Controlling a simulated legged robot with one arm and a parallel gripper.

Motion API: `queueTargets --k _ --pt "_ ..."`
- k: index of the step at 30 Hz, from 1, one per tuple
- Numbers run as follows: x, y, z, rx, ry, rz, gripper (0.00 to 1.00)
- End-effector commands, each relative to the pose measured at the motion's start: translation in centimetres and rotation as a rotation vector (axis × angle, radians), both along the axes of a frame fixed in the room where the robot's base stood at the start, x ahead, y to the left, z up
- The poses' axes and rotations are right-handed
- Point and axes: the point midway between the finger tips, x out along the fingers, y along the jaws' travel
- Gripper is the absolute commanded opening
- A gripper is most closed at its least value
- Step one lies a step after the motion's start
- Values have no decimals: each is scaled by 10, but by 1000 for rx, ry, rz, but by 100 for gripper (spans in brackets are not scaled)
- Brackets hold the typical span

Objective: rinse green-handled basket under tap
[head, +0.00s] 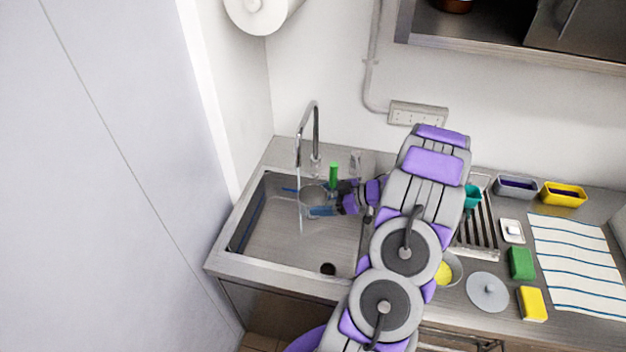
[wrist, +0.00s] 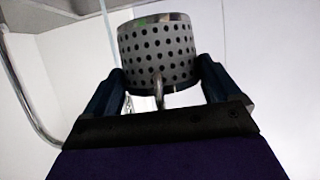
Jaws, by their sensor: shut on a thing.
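A perforated metal basket (wrist: 157,52) sits between the two fingers of my gripper (wrist: 160,80) in the wrist view. In the head view my gripper (head: 308,200) is shut on the basket (head: 313,193) over the sink basin (head: 290,240). A green upright piece (head: 333,175) shows beside the basket and looks like its handle; a trace of green also shows at the rim in the wrist view. The tap (head: 316,130) is running. Its water stream (head: 299,205) falls at the basket's left side; I cannot tell whether it enters the basket.
The drain rack (head: 484,225) is right of the sink, partly behind my arm. Further right are a green sponge (head: 522,263), a yellow sponge (head: 532,303), a round lid (head: 487,292) and a striped cloth (head: 580,265). A wall closes the left side.

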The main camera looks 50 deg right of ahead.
Motion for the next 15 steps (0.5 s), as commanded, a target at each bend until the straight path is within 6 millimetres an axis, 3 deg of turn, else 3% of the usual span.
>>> queueTargets --k 15 --pt "-28 23 31 -1 1 -2 52"
